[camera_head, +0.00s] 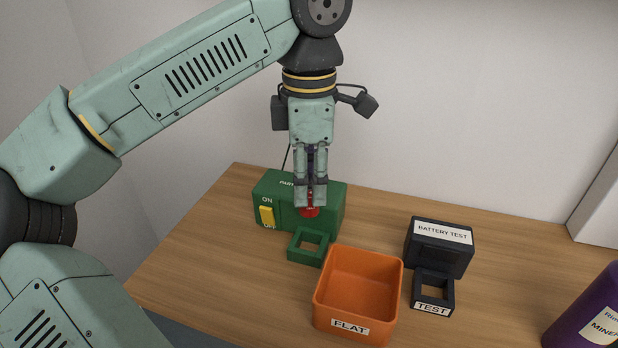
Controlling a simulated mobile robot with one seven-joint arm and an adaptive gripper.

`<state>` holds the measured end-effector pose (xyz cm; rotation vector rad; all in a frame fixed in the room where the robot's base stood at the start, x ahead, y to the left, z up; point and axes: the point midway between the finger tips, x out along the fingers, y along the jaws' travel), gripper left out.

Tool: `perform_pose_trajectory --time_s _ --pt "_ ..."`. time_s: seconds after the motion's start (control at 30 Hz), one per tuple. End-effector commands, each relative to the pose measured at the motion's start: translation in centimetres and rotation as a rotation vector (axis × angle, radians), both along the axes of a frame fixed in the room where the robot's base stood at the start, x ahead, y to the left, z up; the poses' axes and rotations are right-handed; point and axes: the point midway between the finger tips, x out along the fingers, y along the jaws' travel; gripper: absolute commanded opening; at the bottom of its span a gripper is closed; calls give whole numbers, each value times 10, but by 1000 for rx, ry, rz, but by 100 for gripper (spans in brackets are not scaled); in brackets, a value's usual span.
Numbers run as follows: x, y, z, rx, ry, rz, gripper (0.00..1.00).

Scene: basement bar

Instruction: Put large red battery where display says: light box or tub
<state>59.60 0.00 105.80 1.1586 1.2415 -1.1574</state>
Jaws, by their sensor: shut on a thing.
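My gripper (311,203) is shut on the large red battery (310,212), which shows only in part below and beside the fingers. It is in front of the green light box (329,212); I cannot tell whether the battery touches it. The light box has a yellow ON/OFF switch (267,216), a partly hidden "PARTY" label and a square green socket (292,252) in front. The orange tub (358,335), labelled FLAT, looks empty. The black battery tester (463,263) is labelled BATTERY TEST; its display (437,256) looks dark. Its square TEST socket (417,292) looks empty.
A purple bottle (578,325) stands at the right front of the wooden table (190,270). A white wall is behind, and a pale upright panel (600,205) stands at the right.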

Motion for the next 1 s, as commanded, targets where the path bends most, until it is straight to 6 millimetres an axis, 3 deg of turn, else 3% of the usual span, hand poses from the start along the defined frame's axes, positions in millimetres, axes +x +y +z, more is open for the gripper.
perform_pose_trajectory --time_s 1.0 --pt "0 0 -70 -1 1 0 0"
